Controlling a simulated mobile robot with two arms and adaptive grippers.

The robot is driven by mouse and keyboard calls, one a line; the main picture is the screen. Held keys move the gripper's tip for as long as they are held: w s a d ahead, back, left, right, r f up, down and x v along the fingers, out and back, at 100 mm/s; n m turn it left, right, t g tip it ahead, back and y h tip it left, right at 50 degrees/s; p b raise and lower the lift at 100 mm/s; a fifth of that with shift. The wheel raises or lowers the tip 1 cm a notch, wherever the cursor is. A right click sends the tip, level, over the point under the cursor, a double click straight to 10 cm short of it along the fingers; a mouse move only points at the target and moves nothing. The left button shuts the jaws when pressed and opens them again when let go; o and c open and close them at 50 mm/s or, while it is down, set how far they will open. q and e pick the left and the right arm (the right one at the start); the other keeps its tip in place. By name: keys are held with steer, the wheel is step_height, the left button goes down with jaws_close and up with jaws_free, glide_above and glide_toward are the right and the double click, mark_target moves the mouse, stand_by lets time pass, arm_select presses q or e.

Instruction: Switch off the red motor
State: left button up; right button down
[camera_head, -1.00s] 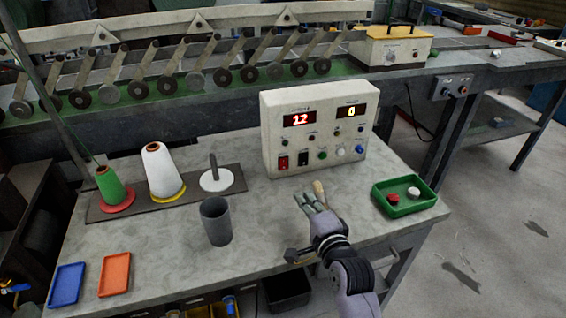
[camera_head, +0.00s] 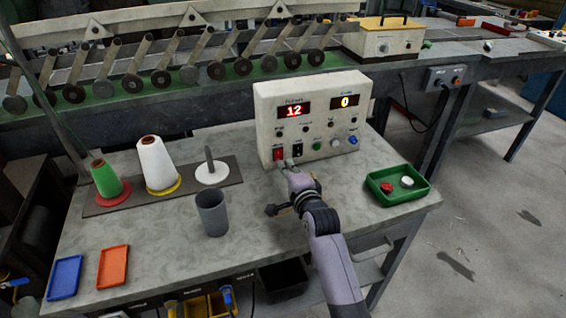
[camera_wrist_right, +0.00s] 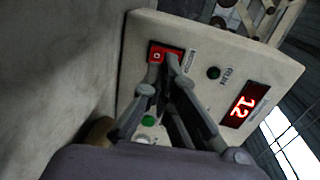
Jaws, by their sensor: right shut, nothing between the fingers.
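The cream control box (camera_head: 315,95) stands at the back of the grey table. Its red rocker switch (camera_head: 278,154) is at the lower left of the front face. In the right wrist view the red switch (camera_wrist_right: 156,50) shows by a label, partly covered by my fingers. My right gripper (camera_head: 288,163) is shut and empty, with its fingertips at the switch. The fingertips (camera_wrist_right: 167,60) overlap the switch's lower edge; I cannot tell whether they touch it. My left gripper is in neither view.
A black switch (camera_head: 297,149) sits right beside the red one, with a green button (camera_head: 317,173) near it. The left display (camera_head: 294,111) reads 12. A grey cup (camera_head: 212,214) stands left of my arm, a green tray (camera_head: 381,198) to the right.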

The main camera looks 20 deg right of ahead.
mark_target(280, 157)
steer(key=shift+w+f, duration=0.1)
steer(key=shift+w, duration=0.95)
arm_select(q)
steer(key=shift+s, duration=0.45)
arm_select(e)
steer(key=shift+w+f, duration=0.1)
steer(key=shift+w, duration=0.25)
steer(key=shift+w, duration=0.25)
steer(key=shift+f+t+b, duration=0.35)
steer(key=shift+t+b, duration=0.15)
steer(key=shift+b, duration=0.4)
steer(key=shift+r, duration=0.25)
steer(key=shift+p, duration=0.35)
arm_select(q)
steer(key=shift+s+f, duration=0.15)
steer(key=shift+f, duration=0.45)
